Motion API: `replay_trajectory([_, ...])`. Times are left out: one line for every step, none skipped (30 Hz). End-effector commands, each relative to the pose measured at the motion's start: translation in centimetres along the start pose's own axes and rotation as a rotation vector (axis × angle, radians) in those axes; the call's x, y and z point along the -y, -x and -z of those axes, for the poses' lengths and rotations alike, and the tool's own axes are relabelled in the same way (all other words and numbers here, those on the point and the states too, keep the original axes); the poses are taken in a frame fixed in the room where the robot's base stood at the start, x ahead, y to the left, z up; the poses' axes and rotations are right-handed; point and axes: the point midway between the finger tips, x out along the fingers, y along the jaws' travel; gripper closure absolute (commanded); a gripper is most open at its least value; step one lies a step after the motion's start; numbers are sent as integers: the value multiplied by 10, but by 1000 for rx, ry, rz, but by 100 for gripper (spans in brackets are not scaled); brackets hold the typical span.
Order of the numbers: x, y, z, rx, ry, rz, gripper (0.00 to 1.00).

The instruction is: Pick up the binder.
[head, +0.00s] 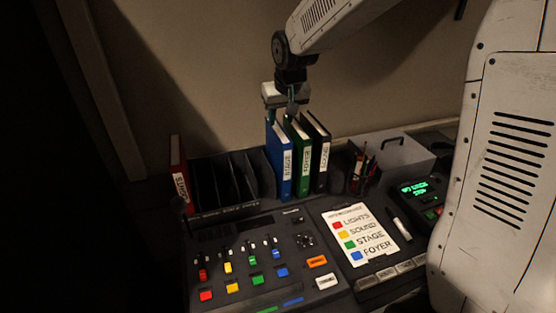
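Several binders stand upright on the desk. A blue binder (280,165) has a white spine label that seems to read STAGE. To its right are a green binder (302,160) labelled FOYER and a black binder (320,155) whose label seems to read SOUND. A red binder (179,172) stands apart at the left end, its label hard to read. My gripper (281,112) points down at the top of the blue binder. One finger shows near the gap between blue and green. Whether the fingers touch or grip the blue binder cannot be told.
A black divided rack (225,208) has empty slots left of the blue binder. A pen holder (361,178) and a grey box (402,156) stand to the right. The mixing console (250,240) and a colour-key card (364,238) lie in front. A wall is behind.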

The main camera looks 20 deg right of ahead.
Motion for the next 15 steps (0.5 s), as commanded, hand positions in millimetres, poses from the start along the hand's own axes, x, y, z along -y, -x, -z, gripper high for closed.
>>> replay_trajectory([1, -6, 4, -4, 0, 1, 62])
replay_trajectory([2, -10, 6, -6, 0, 1, 62])
replay_trajectory([2, -14, 7, -6, 0, 1, 62])
replay_trajectory([2, -17, 8, -7, 0, 1, 62])
replay_trajectory([2, -21, 8, -7, 0, 1, 62])
replay_trajectory([2, -25, 8, -8, 0, 1, 62])
replay_trajectory([2, -29, 8, -7, 0, 1, 62])
replay_trajectory([2, -32, 7, -7, 0, 1, 62])
replay_trajectory([2, -36, 7, -7, 0, 1, 62])
replay_trajectory([2, -38, 7, -8, 0, 1, 62])
replay_trajectory([2, -40, 7, -8, 0, 1, 62])
replay_trajectory([1, -43, 7, -8, 0, 1, 62])
replay_trajectory([1, -46, 6, -7, 0, 1, 62])
replay_trajectory([1, -50, 6, -6, 0, 1, 62])
replay_trajectory([1, -55, 5, -6, 0, 1, 62])
